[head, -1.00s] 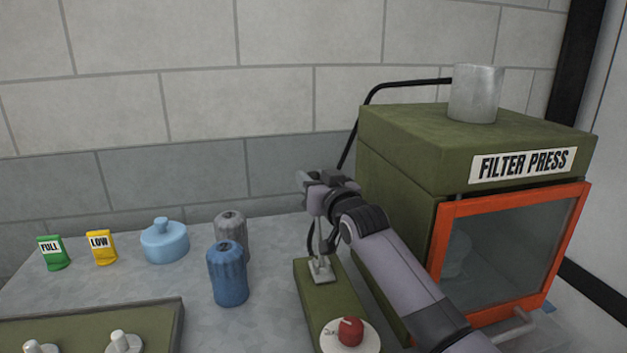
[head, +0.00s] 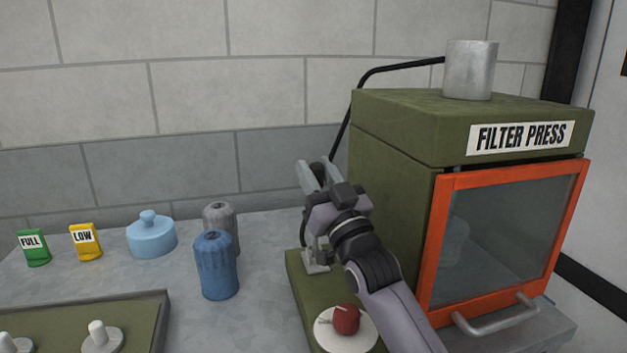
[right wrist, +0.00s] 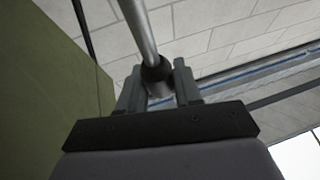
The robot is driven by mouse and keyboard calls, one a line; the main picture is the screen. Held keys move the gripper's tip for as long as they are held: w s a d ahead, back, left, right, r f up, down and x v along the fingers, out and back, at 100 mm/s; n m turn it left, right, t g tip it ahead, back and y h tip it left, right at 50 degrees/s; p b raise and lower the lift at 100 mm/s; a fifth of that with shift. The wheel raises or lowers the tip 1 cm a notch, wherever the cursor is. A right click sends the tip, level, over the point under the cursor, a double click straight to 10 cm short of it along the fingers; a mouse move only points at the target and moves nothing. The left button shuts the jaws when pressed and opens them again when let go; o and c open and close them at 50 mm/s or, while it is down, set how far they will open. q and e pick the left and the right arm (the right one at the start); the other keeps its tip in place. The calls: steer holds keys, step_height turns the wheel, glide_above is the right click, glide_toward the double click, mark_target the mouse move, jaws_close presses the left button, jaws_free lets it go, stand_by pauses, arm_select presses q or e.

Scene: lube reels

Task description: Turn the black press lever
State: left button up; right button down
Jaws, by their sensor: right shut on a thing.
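The press lever (right wrist: 155,70) shows in the right wrist view as a grey metal rod with a black knob at its end. The knob sits between the two fingers of my right gripper (right wrist: 158,88), which is shut on it. In the head view the right gripper (head: 318,180) is above the lever's pale bracket (head: 315,262), on a green base left of the filter press (head: 400,170). The gripper and wrist hide most of the lever there. My left gripper is not in view.
A red knob (head: 346,319) on a white disc is in front of the bracket. Blue (head: 216,265) and grey (head: 220,216) filters, a light blue lidded pot (head: 151,237) and FULL (head: 33,248) and LOW (head: 86,242) tags stand left. The press's orange-framed door (head: 433,250) is shut.

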steer(key=c, duration=0.8)
jaws_free()
steer(key=shift+c, duration=0.2)
steer(key=shift+b+v, duration=0.45)
steer(key=shift+v, duration=3.15)
